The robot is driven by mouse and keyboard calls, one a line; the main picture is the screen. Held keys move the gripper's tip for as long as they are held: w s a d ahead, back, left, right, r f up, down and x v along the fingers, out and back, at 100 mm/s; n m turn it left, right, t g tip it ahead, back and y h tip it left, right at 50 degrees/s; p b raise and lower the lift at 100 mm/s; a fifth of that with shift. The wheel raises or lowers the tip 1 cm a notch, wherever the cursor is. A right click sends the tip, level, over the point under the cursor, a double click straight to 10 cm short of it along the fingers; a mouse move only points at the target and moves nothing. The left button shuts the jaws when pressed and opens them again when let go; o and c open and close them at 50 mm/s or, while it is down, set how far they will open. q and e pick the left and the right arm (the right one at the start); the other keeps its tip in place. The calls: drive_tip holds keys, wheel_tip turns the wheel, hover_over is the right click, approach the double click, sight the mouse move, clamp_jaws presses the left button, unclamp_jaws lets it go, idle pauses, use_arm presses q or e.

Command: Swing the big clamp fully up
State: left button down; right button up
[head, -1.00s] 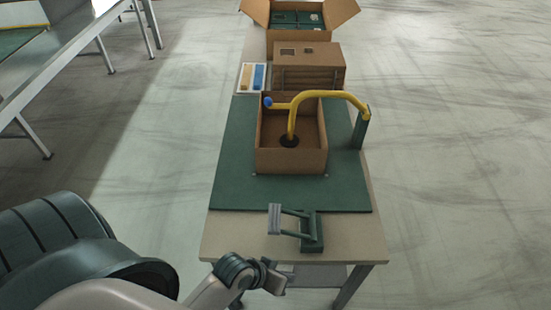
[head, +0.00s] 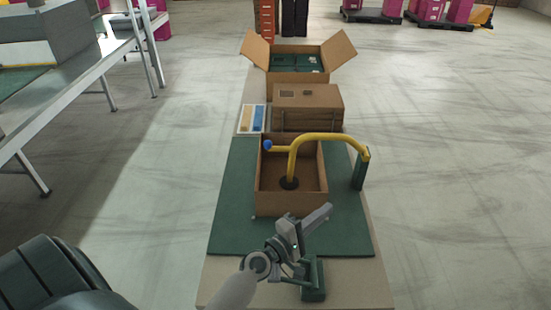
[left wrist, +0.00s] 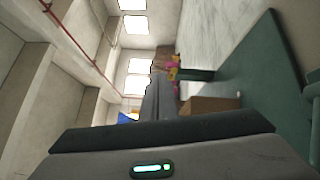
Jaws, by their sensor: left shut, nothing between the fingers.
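The big clamp (head: 328,138) is a yellow bent arm with a blue knob (head: 267,145) at its left end. It joins a dark green post (head: 360,172) on the right. Its arm lies across an open brown box (head: 290,204), and its stem reaches down to a dark round pad (head: 289,183) on the box floor. My left gripper (head: 318,218) is shut and empty, in front of the box, apart from the knob. In the left wrist view a grey finger shows, with a small blue patch beside it that I cannot identify. My right gripper is not in view.
A small green device (head: 313,285) stands at the table's front, partly hidden by my left gripper. The box is on a green mat (head: 235,210). Floor lies clear to the right.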

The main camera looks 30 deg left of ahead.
use_arm(q)
drive_tip(key=w+a+r+n+t+y, duration=0.1)
drive_tip(key=w+a+n+y, duration=0.35)
drive_tip(key=a+n, duration=0.2)
drive_tip(key=w+a+r+n+y, duration=0.1)
drive_tip(key=w+a+n+y, duration=0.2)
drive_tip(key=a+n+y, duration=0.4)
drive_tip(key=w+a+f+n+g+y, duration=0.2)
drive_tip(key=a+f+n+g, duration=0.2)
drive_tip(key=n, duration=0.8)
drive_tip(key=a+f, duration=0.2)
drive_tip(key=a, duration=0.2)
drive_tip(key=shift+w+a+g, duration=0.15)
drive_tip(key=shift+a+g, duration=0.1)
drive_tip(key=shift+g, duration=0.15)
drive_tip(key=shift+w, duration=0.1)
drive_tip(key=x, duration=1)
drive_tip(key=shift+r, duration=0.15)
